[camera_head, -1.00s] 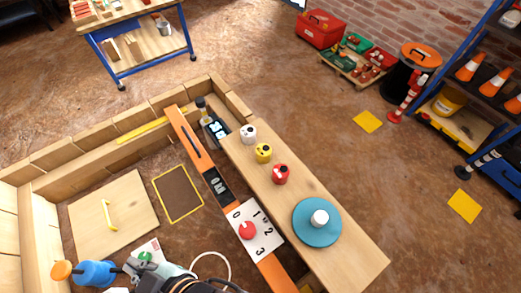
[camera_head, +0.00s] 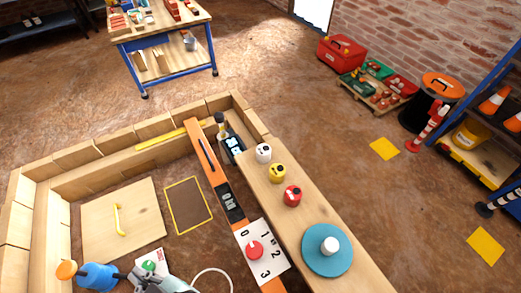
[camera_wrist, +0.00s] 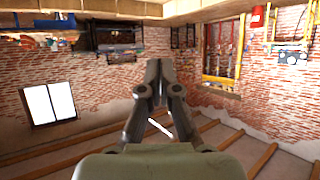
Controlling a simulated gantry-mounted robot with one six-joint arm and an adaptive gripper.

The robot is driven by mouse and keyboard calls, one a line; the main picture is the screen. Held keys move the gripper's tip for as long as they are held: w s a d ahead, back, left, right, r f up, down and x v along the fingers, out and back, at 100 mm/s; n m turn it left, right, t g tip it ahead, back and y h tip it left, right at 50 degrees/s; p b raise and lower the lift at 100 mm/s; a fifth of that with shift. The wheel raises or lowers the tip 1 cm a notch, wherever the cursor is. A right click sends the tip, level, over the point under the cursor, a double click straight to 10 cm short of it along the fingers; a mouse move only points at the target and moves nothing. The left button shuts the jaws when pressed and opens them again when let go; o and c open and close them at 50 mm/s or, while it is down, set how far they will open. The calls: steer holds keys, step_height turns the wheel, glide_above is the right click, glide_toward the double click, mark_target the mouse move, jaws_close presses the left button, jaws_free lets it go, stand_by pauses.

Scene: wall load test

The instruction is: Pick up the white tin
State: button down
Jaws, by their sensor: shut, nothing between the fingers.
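The white tin (camera_head: 263,153) stands upright on the wooden plank, with dark marks on its top. It is the farthest of a row of three tins, beyond a yellow tin (camera_head: 277,173) and a red tin (camera_head: 292,195). My gripper (camera_wrist: 160,64) shows in the wrist view with its fingers together and nothing between them. It points at a brick wall and window, and no tin shows there. In the head view only a grey part of my arm shows at the bottom edge, well away from the white tin.
A blue disc (camera_head: 327,250) with a white knob lies on the plank (camera_head: 351,271) nearer than the tins. An orange bar (camera_head: 206,157) with a display and a numbered dial plate (camera_head: 262,252) runs beside the plank. A low wooden wall (camera_head: 82,153) encloses the left side.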

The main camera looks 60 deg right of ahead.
steer(key=shift+c, duration=1.7)
jaws_free()
